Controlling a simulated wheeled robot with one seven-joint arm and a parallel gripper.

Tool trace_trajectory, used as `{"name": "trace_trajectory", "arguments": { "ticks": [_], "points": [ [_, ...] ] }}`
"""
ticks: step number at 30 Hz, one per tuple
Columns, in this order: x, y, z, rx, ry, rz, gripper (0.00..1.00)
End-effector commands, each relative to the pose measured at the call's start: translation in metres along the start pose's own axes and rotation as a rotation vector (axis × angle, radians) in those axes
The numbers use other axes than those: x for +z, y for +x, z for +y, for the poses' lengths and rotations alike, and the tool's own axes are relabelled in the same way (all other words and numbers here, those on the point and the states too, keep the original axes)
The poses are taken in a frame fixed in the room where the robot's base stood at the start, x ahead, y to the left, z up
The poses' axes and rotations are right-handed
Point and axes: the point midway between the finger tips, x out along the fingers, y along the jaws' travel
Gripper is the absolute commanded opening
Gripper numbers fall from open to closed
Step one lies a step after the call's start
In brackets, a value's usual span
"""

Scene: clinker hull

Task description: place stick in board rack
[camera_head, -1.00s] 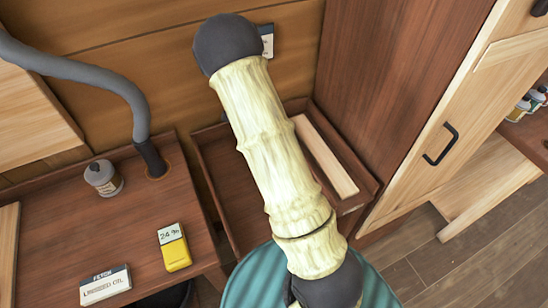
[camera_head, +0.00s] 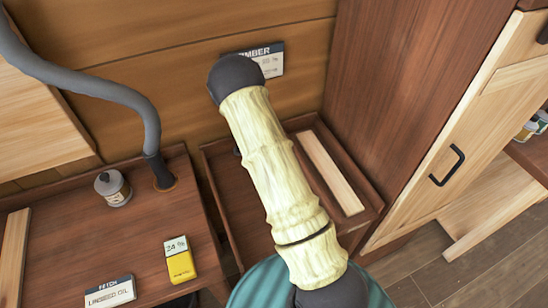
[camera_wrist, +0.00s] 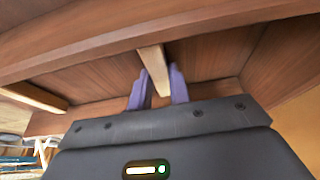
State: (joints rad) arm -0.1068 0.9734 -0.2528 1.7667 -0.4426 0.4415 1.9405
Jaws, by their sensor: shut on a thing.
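In the wrist view my gripper (camera_wrist: 160,74), with purple fingers, is shut on a pale wooden stick (camera_wrist: 151,57) that runs up from between the fingertips. In the head view my arm hides the gripper and stick. The board rack (camera_head: 352,168) is a dark brown open wooden box against the back wall, partly behind my arm. A pale board (camera_head: 330,172) lies along its right side. In the wrist view brown wooden walls surround the fingers; whether the stick touches them I cannot tell. A pale wooden piece (camera_wrist: 34,97) shows at the left there.
A timber sign (camera_head: 268,62) hangs on the wall above the rack. A tall brown panel (camera_head: 400,85) and a pale door with a black handle (camera_head: 447,165) stand to the right. A workbench (camera_head: 70,235) on the left holds a small jar (camera_head: 113,188), a yellow meter (camera_head: 179,260) and a linseed oil tin (camera_head: 110,292).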

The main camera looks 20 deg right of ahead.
Motion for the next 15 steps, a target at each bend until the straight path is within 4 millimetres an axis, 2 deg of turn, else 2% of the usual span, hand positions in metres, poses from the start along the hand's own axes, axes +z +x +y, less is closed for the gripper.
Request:
{"name": "trace_trajectory", "arguments": {
  "ticks": [9,10,12,15],
  "points": [
    [0.0012,0.0031,-0.0001,-0.001,0.001,0.0,0.0],
    [0.0006,0.0018,-0.0001,-0.001,0.001,0.0,0.25],
    [0.0005,0.0015,-0.0001,0.0,0.001,0.0,0.39],
    [0.0005,0.0014,-0.0001,0.0,0.001,0.0,0.41]
  ]
}}
